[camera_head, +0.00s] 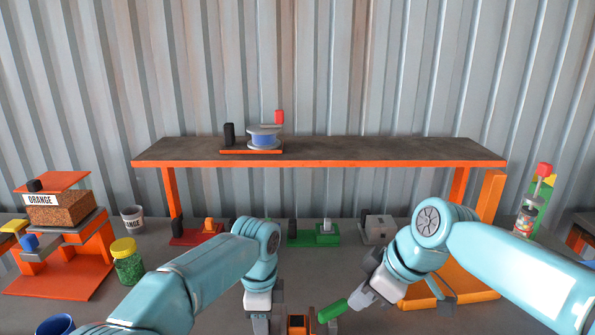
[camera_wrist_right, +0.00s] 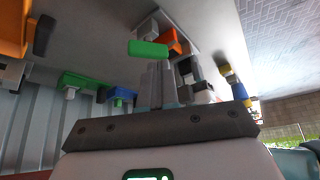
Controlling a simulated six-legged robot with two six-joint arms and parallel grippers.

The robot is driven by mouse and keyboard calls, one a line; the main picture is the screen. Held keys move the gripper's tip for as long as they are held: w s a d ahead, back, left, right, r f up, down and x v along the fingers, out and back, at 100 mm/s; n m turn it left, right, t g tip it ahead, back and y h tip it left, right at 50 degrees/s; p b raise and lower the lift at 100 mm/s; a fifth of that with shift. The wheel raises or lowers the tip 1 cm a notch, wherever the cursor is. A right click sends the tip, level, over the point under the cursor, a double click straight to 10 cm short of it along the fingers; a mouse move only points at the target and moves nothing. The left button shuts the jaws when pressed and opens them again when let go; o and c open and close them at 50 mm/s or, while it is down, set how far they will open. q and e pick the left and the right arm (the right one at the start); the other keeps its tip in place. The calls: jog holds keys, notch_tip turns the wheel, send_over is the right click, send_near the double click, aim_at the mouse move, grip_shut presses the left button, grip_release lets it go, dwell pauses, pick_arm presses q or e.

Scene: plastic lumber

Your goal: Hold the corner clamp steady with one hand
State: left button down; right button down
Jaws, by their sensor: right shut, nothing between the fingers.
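An orange and black block-like piece (camera_head: 299,322), which may be the corner clamp, sits at the bottom edge between my arms. A green handle-like piece (camera_head: 333,310) lies beside it, near the right gripper's tip. In the right wrist view the green piece (camera_wrist_right: 148,48) and an orange part (camera_wrist_right: 174,42) show beyond the fingers. My right gripper (camera_head: 353,301) is shut and empty; its closed fingers also show in the wrist view (camera_wrist_right: 160,82). My left gripper (camera_head: 261,324) points down just left of the orange piece, cut off by the frame; its jaw opening is unclear.
An orange-edged shelf (camera_head: 320,163) spans the back, with a blue spool (camera_head: 264,138) on it. Red (camera_head: 197,237) and green (camera_head: 313,239) fixtures stand below. A green jar (camera_head: 127,263), a cup (camera_head: 132,219) and an orange stand (camera_head: 62,279) are at left.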

aim_at(333, 312)
jog(key=shift+f, duration=3.15)
jog(key=shift+w+a, duration=0.35)
jog(key=shift+w, duration=0.15)
jog(key=shift+w+d, duration=0.2)
jog(key=shift+d, duration=0.05)
jog(key=shift+w+d, duration=0.3)
jog(key=shift+w, duration=0.2)
jog(key=shift+w+d, duration=0.25)
jog(key=shift+w, duration=0.25)
jog(key=shift+w, duration=0.25)
jog(key=shift+d, duration=0.1)
